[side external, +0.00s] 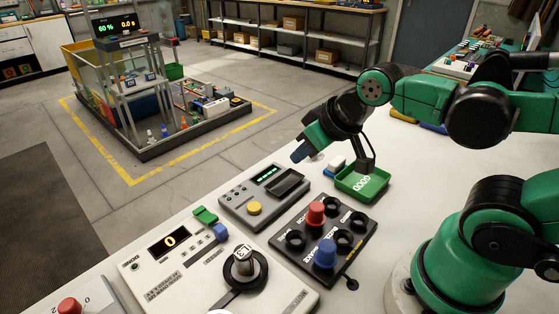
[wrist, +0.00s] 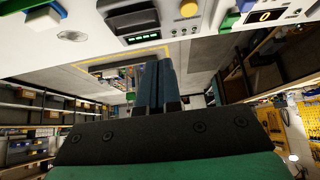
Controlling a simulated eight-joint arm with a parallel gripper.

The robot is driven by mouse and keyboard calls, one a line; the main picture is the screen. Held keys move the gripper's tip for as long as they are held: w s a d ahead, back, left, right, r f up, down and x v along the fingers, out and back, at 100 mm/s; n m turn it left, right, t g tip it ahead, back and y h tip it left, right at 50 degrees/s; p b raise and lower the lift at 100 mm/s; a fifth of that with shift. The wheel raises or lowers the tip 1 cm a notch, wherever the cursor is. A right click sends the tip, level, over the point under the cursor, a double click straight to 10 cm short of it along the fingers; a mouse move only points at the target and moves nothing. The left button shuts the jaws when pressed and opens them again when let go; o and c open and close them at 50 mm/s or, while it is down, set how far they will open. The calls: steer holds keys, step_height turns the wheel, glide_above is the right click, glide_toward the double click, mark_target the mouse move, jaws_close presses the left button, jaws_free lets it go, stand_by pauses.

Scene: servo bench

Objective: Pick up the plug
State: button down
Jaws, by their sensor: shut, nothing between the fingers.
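Two plug-like pieces, a red one (side external: 316,211) and a blue one (side external: 325,254), stand upright in the black socket block (side external: 290,262) on the white bench in the side external view. I cannot tell which is the plug meant. My gripper (side external: 302,153) is raised above the bench's far edge, behind and apart from the block, with its fingers pointing down and left. In the wrist view its two blue-grey fingers (wrist: 156,86) lie together with nothing between them. The socket block does not show in the wrist view.
A grey device (side external: 262,197) with a yellow button stands behind the block. A green tray (side external: 375,193) marked GOOD, with a white piece (side external: 336,163) beside it, lies near my wrist. A white panel (side external: 165,275) with a dial (side external: 243,268) fills the front left.

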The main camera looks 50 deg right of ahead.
steer(key=c, duration=1.5)
jaws_free()
steer(key=o, duration=1.1)
steer(key=m+g, duration=0.6)
steer(key=m, duration=0.2)
glide_above(317, 206)
steer(key=f, duration=0.4)
steer(key=shift+w+f, duration=0.3)
steer(key=shift+w, duration=0.05)
steer(key=shift+s+f+m+g, duration=0.3)
steer(key=shift+f+m+g, duration=0.1)
steer(key=shift+m+g, duration=0.15)
steer(key=shift+f, duration=2.7)
